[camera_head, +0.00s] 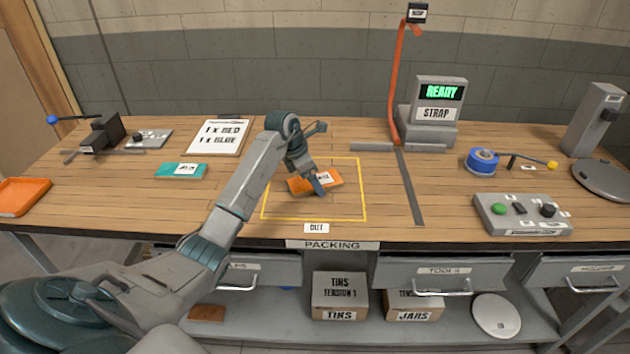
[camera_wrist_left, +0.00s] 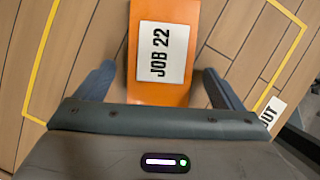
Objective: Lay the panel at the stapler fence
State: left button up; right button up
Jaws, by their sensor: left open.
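A flat orange panel (camera_head: 300,185) with a white label lies inside the yellow outline marked OUT on the bench. In the left wrist view the panel (camera_wrist_left: 158,15) reads JOB 22. My left gripper (camera_head: 317,183) is at the panel, pointing down. In the wrist view its fingers (camera_wrist_left: 157,85) are open, one on each side of the panel, with gaps visible. A black stapler-like device (camera_head: 103,133) with a blue knob stands at the far left, with a low grey strip beside it. My right gripper is not in view.
A teal labelled piece (camera_head: 181,171) and a white order sheet (camera_head: 218,136) lie left of the outline. An orange tray (camera_head: 22,196) is at the left edge.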

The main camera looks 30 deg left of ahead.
pick_arm(q)
jog(key=c, duration=1.2)
